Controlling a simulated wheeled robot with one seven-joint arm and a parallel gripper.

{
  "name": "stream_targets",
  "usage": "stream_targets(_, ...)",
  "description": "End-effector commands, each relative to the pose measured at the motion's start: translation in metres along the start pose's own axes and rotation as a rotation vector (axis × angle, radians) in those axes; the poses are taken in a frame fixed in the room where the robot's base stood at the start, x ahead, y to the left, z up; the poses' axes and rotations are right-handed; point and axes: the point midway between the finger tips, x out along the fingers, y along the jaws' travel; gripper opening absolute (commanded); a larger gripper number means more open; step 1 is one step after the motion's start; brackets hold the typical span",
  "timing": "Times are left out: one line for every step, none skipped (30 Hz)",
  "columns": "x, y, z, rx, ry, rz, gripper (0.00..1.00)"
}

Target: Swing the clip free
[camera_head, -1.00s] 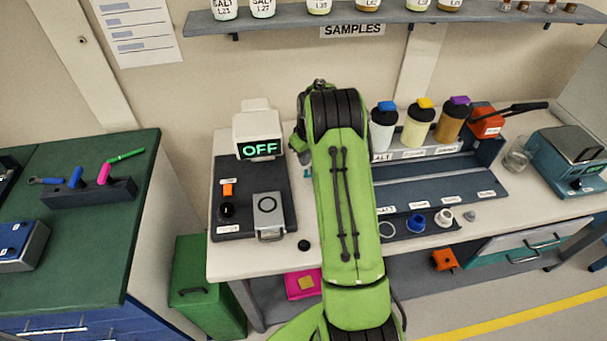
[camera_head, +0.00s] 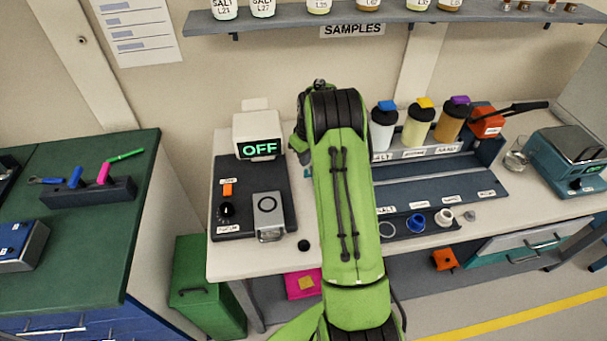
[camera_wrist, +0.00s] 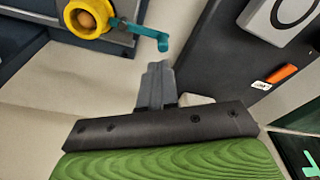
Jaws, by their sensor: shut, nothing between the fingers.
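The clip (camera_wrist: 140,30) is a teal bar with a bent-down end, seen in the wrist view at the top. It reaches right from a yellow ring (camera_wrist: 75,24) that surrounds a round tan-orange thing (camera_wrist: 88,19). My gripper (camera_wrist: 158,66) is shut and empty, its fingertips just below the clip's bent end in the picture. A small gap shows between them; I cannot tell the depth.
A dark panel (camera_head: 232,172) with an OFF display (camera_head: 259,149), an orange switch (camera_head: 228,190) and a silver plate (camera_head: 268,212) lies left of my arm. Capped bottles (camera_head: 418,125) and a dark tray (camera_head: 440,190) are to the right. The pale bench front (camera_head: 228,262) is mostly clear.

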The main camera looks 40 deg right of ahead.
Motion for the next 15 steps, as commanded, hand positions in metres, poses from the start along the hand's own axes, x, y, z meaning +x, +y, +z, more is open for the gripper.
stream_targets(0.003, 0.000, 0.001, 0.000, -0.001, 0.000, 0.00)
stream_targets(0.004, 0.000, 0.001, 0.000, -0.001, 0.000, 0.00)
stream_targets(0.005, 0.000, 0.001, 0.000, -0.001, 0.000, 0.00)
stream_targets(0.006, 0.000, 0.001, 0.000, -0.001, 0.000, 0.00)
stream_targets(0.007, 0.000, 0.001, 0.000, -0.001, 0.000, 0.00)
stream_targets(0.009, 0.000, 0.002, 0.000, -0.001, 0.000, 0.00)
stream_targets(0.009, 0.000, 0.002, 0.000, -0.001, 0.000, 0.00)
stream_targets(0.010, 0.000, 0.002, 0.000, -0.001, 0.000, 0.00)
stream_targets(0.011, 0.000, 0.002, 0.000, -0.001, 0.000, 0.00)
stream_targets(0.012, 0.000, 0.002, 0.000, -0.001, 0.000, 0.00)
stream_targets(0.013, 0.000, 0.002, 0.000, -0.001, 0.000, 0.00)
stream_targets(0.015, 0.000, 0.002, 0.000, -0.001, 0.000, 0.00)
stream_targets(0.015, 0.000, 0.003, 0.000, -0.001, 0.000, 0.00)
stream_targets(0.016, 0.000, 0.003, 0.000, -0.001, 0.000, 0.00)
stream_targets(0.018, 0.000, 0.003, 0.000, -0.001, 0.000, 0.00)
